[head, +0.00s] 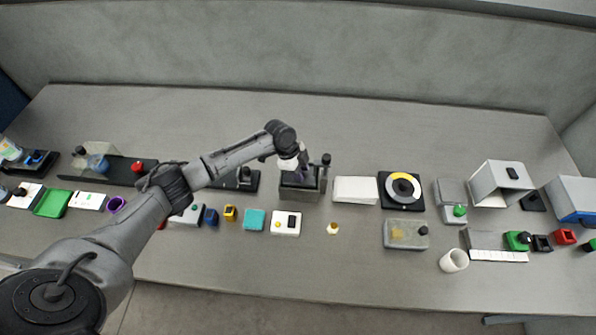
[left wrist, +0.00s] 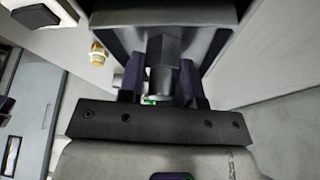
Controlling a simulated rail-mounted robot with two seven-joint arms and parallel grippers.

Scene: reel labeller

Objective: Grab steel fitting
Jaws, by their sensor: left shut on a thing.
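The steel fitting (left wrist: 164,52) is a grey metal piece with a hexagonal body. In the left wrist view it sits between the two dark fingers of my left gripper (left wrist: 160,85), which is shut on it. It is in front of a dark grey block-like station, and I cannot tell whether it touches it. In the head view my left gripper (head: 302,168) is low over the dark grey station (head: 300,190) near the middle of the table, and the fitting is hidden there. My right gripper is not in view.
A small brass fitting (head: 333,228) stands on the table to the front right of the station; it also shows in the left wrist view (left wrist: 98,53). A white box (head: 356,189) and a black-and-yellow dial (head: 401,188) are to the right. The back of the table is clear.

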